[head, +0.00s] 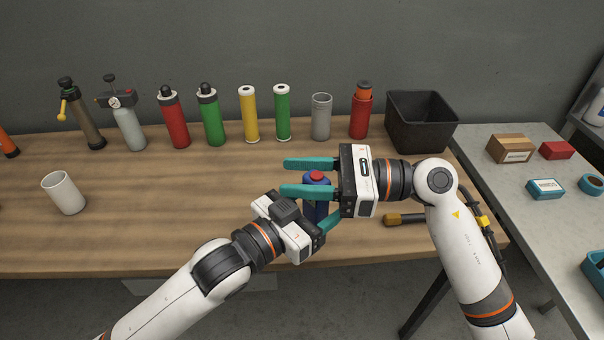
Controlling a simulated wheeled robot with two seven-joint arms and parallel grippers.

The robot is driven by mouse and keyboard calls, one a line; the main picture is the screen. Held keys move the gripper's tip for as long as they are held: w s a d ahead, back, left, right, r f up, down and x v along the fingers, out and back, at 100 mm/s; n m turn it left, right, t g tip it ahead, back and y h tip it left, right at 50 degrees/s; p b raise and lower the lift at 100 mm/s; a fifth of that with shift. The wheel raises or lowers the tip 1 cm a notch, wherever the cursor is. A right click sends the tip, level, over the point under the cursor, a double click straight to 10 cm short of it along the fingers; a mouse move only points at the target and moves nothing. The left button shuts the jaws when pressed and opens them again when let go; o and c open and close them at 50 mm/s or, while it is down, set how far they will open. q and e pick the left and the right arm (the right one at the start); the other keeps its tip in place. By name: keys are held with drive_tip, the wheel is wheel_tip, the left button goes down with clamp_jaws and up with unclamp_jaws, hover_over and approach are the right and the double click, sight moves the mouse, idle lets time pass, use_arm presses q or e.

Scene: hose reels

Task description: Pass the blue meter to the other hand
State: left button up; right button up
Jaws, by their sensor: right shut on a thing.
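The blue meter (315,208) has a dark blue body and a red top. It is upright between my two grippers, in the middle of the head view. My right gripper (308,177) comes in from the right and is shut on the meter, its teal fingers pointing left across its upper part. My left gripper (318,207) comes from the lower left, close against the meter. One of its teal fingers shows to the right of the meter, at the outer end of the jaw, so it looks open. Its other finger and the meter's lower part are hidden.
Behind stand several bottles and cylinders, including a green one (283,115) and a grey one (321,118), and a black bin (420,124). A white cup (64,193) stands at left. A yellow-tipped tool (405,218) lies by my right arm. The left-middle wooden table (160,200) is clear.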

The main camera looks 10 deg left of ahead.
sight(309, 209)
use_arm(q)
drive_tip(key=v, duration=0.7)
drive_tip(key=s+a+f+n+g+y, duration=0.2)
drive_tip(key=a+f+y, duration=0.15)
drive_tip(key=f, duration=1.25)
drive_tip(key=s+a+f+n+g+y, duration=0.1)
drive_tip(key=a+f+g+y, duration=0.25)
drive_tip(key=f, duration=1.15)
drive_tip(key=s+a+f+n+g+y, duration=0.2)
drive_tip(key=a+f, duration=0.3)
drive_tip(key=f, duration=1.1)
drive_tip(key=s+a+f+g+y, duration=0.2)
drive_tip(key=s+a+f, duration=0.2)
drive_tip(key=s+f, duration=0.85)
drive_tip(key=s+f+g, duration=0.1)
drive_tip(key=s+f, duration=0.2)
drive_tip(key=s, duration=0.4)
drive_tip(key=s+f+g, duration=0.2)
drive_tip(key=s+f, duration=0.1)
drive_tip(key=s, duration=0.4)
drive_tip(key=shift+s+f+n+y, duration=0.3)
drive_tip(key=shift+s, duration=0.05)
drive_tip(key=shift+d, duration=0.1)
